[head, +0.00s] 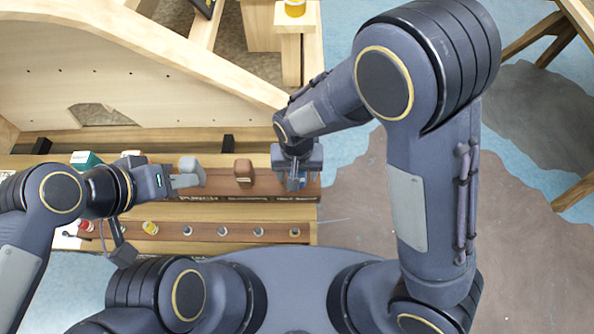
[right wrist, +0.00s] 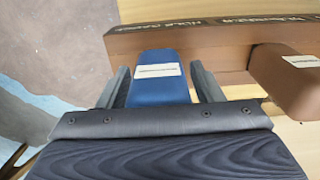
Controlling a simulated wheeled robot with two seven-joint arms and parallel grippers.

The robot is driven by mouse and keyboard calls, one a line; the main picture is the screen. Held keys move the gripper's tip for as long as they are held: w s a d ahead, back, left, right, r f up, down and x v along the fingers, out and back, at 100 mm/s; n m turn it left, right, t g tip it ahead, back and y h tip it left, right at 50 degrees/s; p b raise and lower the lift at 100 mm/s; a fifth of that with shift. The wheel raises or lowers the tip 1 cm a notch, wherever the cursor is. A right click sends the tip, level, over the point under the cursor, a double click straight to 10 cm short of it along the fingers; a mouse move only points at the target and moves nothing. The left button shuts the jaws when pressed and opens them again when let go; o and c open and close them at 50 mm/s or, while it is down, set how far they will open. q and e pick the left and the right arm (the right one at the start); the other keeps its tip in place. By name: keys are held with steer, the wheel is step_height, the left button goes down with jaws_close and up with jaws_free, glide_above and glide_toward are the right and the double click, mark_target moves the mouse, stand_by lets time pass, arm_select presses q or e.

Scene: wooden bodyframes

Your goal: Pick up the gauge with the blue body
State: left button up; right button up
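The gauge with the blue body (right wrist: 158,80) has a white label on top and stands against a brown lettered strip in the right wrist view. My right gripper (right wrist: 160,85) is around it, one finger on each side. The fingers look open, with narrow gaps beside the body. In the head view the right gripper (head: 297,182) points down at the rack's right end and hides most of the blue gauge (head: 304,180). My left gripper (head: 180,180) is beside a grey gauge (head: 189,165); its finger opening is unclear.
A brown gauge (head: 243,170) stands between the grippers, also close right of my right gripper in the wrist view (right wrist: 295,80). A teal gauge (head: 86,160) stands at the left. Several small round parts line the lower ledge (head: 275,245). A wooden frame (head: 140,60) rises behind.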

steer(key=c, duration=1)
steer(key=shift+c, duration=0.2)
steer(key=shift+r, duration=0.2)
